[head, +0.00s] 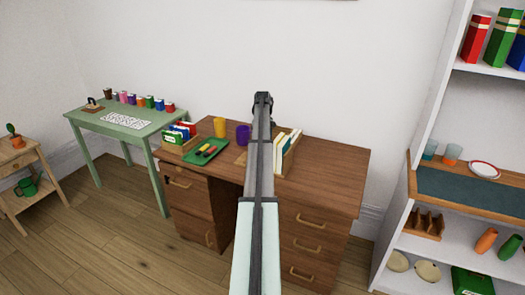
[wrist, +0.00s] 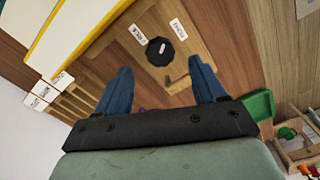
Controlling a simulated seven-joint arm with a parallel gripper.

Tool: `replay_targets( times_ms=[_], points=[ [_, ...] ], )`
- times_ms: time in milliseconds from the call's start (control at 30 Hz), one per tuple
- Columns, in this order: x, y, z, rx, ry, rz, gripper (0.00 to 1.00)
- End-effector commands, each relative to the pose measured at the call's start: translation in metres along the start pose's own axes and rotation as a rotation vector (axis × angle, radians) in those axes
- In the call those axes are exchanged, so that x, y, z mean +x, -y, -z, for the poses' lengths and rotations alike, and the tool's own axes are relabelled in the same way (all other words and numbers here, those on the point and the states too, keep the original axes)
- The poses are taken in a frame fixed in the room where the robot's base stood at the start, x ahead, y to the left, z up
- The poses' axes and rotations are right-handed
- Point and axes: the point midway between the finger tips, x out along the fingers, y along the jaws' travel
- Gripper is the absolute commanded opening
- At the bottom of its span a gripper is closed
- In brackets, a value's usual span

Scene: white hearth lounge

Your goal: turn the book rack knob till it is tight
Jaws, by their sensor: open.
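The knob (wrist: 160,51) is a dark, many-sided dial with a pale mark, set on a wooden board between two small white labels; I cannot read them surely. In the wrist view my gripper (wrist: 161,82) has its two blue fingers wide apart, with nothing between them, and the knob shows beyond the gap between the tips. The book rack (wrist: 72,100) with upright white and yellow books (wrist: 85,30) is at the left there. In the head view my gripper (head: 263,99) is above the brown desk, the rack's books (head: 288,146) stand right of my arm, and the knob is hidden.
On the desk (head: 335,165) are a green tray (head: 189,156) with small items, a yellow cup (head: 220,127), a purple cup (head: 243,134) and a wooden box of cards (head: 169,138). The desk's right part is clear. A white shelf unit (head: 412,165) stands at the right.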

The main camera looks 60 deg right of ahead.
Motion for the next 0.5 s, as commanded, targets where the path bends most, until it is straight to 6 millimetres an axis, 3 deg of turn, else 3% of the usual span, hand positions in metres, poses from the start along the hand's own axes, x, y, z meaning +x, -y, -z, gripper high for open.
replay_targets(
  times_ms=[200, 500],
  points=[
    [0.035, 0.0, 0.0, 0.0, 0.001, 0.0, 0.7],
    [0.056, 0.0, 0.0, 0.0, 0.0, 0.0, 0.7]
  ],
)
